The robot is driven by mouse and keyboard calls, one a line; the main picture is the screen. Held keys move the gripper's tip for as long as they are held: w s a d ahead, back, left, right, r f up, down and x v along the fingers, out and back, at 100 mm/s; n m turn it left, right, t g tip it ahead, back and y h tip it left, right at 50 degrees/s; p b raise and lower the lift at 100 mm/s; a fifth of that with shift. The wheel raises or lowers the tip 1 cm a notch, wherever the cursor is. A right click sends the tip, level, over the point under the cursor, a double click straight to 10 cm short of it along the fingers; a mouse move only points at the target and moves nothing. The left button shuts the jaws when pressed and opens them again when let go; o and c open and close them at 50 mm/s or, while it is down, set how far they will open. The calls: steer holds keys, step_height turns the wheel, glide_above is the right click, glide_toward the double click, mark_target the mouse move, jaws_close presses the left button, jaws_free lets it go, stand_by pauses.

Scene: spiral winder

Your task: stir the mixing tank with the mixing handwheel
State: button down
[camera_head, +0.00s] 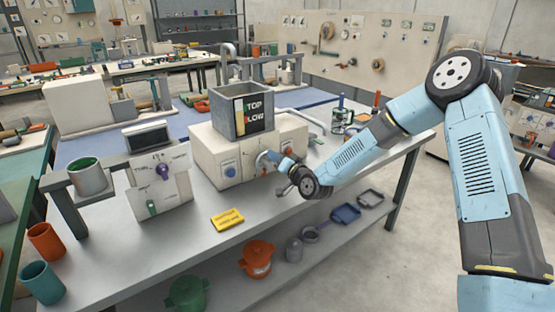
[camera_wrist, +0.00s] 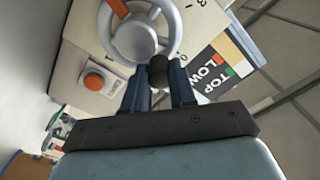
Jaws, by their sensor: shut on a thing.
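The mixing tank is a grey open box (camera_head: 228,118) with a dark and white label on its front, standing on a white housing (camera_head: 205,150). In the wrist view the label (camera_wrist: 212,68) reads TOP and LOW. The mixing handwheel (camera_wrist: 135,40) is a grey wheel on the housing front with a dark knob on its rim. My gripper (camera_wrist: 159,72) is shut on that knob, with one finger on each side. The tank's inside is mostly hidden.
A small panel stand (camera_head: 160,182) is to the left.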

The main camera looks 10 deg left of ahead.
steer(key=shift+d+f+m, duration=0.1)
steer(key=shift+f+m, duration=0.2)
steer(key=c, duration=0.9)
jaws_free()
steer(key=shift+r, duration=0.1)
steer(key=v, duration=1.3)
steer(key=shift+s+d, duration=0.25)
